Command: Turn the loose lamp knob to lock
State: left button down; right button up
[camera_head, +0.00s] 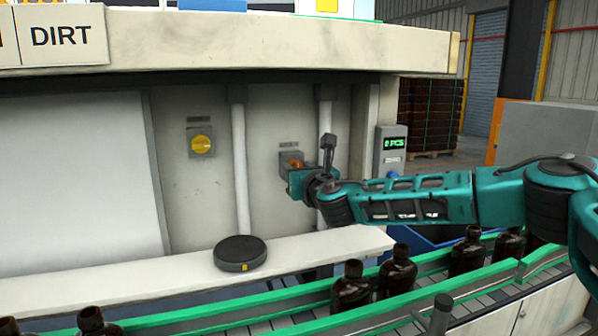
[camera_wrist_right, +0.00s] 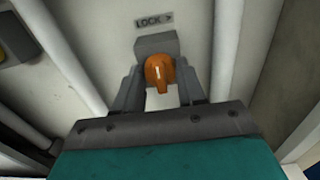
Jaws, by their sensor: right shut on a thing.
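The lamp knob (camera_wrist_right: 159,72) is orange with a white mark and sits on a small grey box (camera_wrist_right: 155,43) on the panel wall. A label reading "LOCK >" (camera_wrist_right: 154,20) is above it in the wrist view. My right gripper (camera_wrist_right: 160,88) is shut on the knob, one finger on each side. In the head view the right gripper (camera_head: 296,180) reaches the grey box, and only a bit of the orange knob (camera_head: 296,163) shows. My left gripper is not in view.
A yellow knob (camera_head: 201,144) on a grey plate is further left on the wall. Vertical white pipes (camera_head: 241,170) run beside the box. A black disc (camera_head: 240,253) lies on the white ledge (camera_head: 130,277). Amber bottles (camera_head: 351,288) stand on the green-railed conveyor (camera_head: 270,307) below.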

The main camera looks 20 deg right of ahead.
jog(key=shift+d, duration=0.1)
jog(key=shift+m, duration=3.5)
jog(key=o, duration=1)
jog(key=shift+o, duration=0.2)
jog(key=shift+s, duration=0.1)
jog(key=s, duration=1.2)
jog(key=shift+s+d+b, duration=0.2)
jog(key=shift+s+b, duration=0.2)
jog(key=shift+b, duration=0.05)
